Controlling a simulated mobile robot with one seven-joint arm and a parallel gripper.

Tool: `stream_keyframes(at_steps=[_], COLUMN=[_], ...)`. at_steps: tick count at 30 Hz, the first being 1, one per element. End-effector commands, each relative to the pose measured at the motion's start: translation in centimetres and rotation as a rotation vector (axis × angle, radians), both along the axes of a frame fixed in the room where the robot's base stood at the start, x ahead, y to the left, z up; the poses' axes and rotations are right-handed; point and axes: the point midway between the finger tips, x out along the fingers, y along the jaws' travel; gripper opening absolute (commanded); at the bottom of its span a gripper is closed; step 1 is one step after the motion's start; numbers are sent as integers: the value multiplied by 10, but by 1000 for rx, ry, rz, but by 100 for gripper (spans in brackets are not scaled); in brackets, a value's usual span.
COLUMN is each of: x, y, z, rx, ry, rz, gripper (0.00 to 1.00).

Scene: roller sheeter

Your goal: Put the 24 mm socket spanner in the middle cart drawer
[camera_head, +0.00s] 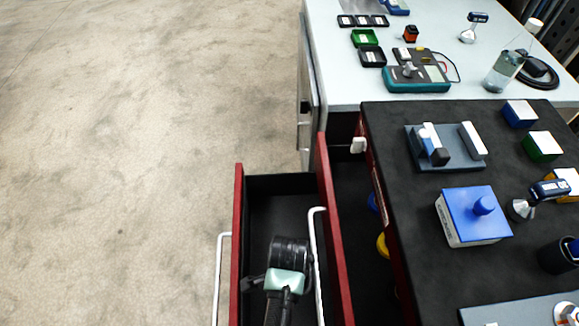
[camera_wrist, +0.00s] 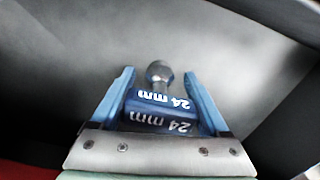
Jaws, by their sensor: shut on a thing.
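The 24 mm socket spanner (camera_wrist: 160,107) has a blue handle with white "24 mm" labels and a round metal socket end. My gripper (camera_wrist: 158,80) is shut on its handle between blue fingers, with the socket end pointing away from the wrist. In the head view my gripper (camera_head: 285,282) is over or inside an open red-fronted drawer (camera_head: 238,230) with a dark interior. The spanner and fingertips are hidden there. Dark, blurred surfaces surround the spanner in the wrist view; I cannot tell whether it touches them.
A second red-fronted drawer (camera_head: 334,240) stands open to the right, with blue and yellow items inside. The black cart top (camera_head: 390,130) holds a blue box (camera_head: 472,215) and another spanner (camera_head: 538,197). A pale bench (camera_head: 340,85) stands behind. The floor at left is clear.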

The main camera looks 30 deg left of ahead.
Motion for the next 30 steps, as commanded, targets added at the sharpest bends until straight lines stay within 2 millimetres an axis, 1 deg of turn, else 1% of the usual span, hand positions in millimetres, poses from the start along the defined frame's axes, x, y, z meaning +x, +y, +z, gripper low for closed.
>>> stream_keyframes(at_steps=[1, 7, 9, 12, 15, 27, 28, 30], x=[-5, -13, -19, -19, -19, -18, -18, -18], y=[-3, -9, -13, -12, -12, -12, -12, -12], z=[1, 1, 1, -19, -33, -39, -39, -38], rx=[-1, 1, -1, 1, 1, 1, 1, 1], ry=[-1, -2, -1, 1, -1, -2, -2, -2], rz=[0, 0, 1, 2, 2, 0, 1, 1], gripper=[6, 6, 6, 6, 6, 6, 81, 93])
